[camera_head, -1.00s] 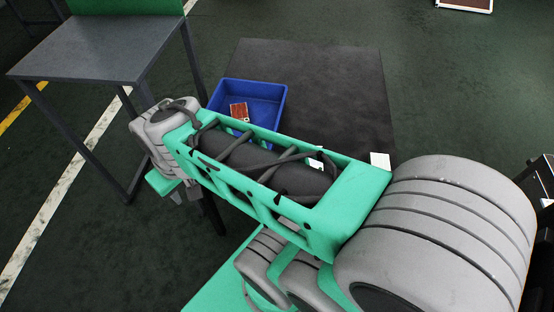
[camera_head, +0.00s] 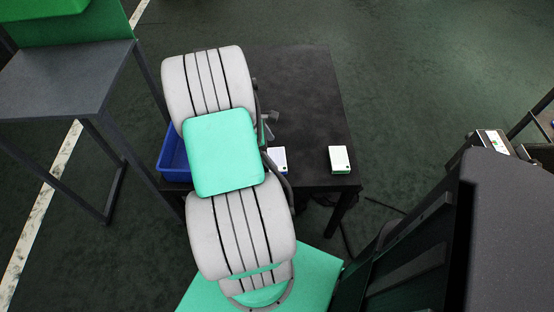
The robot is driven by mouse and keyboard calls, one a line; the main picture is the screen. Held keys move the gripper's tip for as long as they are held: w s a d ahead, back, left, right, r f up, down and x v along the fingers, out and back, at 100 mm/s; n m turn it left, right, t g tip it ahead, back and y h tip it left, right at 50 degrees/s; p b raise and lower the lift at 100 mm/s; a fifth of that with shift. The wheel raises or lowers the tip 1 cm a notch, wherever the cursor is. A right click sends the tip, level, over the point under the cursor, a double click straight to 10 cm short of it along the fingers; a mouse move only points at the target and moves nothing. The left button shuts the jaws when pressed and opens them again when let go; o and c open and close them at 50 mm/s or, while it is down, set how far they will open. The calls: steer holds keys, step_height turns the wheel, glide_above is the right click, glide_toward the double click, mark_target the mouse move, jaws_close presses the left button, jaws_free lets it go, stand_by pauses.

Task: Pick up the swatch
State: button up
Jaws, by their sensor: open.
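No swatch can be made out now. The blue tray (camera_head: 173,158) stands at the left of the dark table, and my arm covers most of it. The reddish-brown flat piece that lay in the tray earlier is hidden, and I cannot tell if it is the swatch. Small grey parts of my gripper (camera_head: 268,124) show at the right edge of my arm, above the table. The rest of the gripper is hidden by the arm. It is open, and nothing shows between its fingers.
The dark table (camera_head: 305,90) has a clear far half. A white box (camera_head: 339,158) stands near its front right corner, and another white item (camera_head: 277,158) lies partly behind my arm. A grey side table (camera_head: 60,80) stands at the left. Dark equipment (camera_head: 490,240) fills the lower right.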

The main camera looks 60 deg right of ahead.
mark_target(277, 159)
steer(key=x, duration=0.5)
steer(key=shift+w+b, duration=0.15)
steer(key=shift+b, duration=0.2)
steer(key=c, duration=1.1)
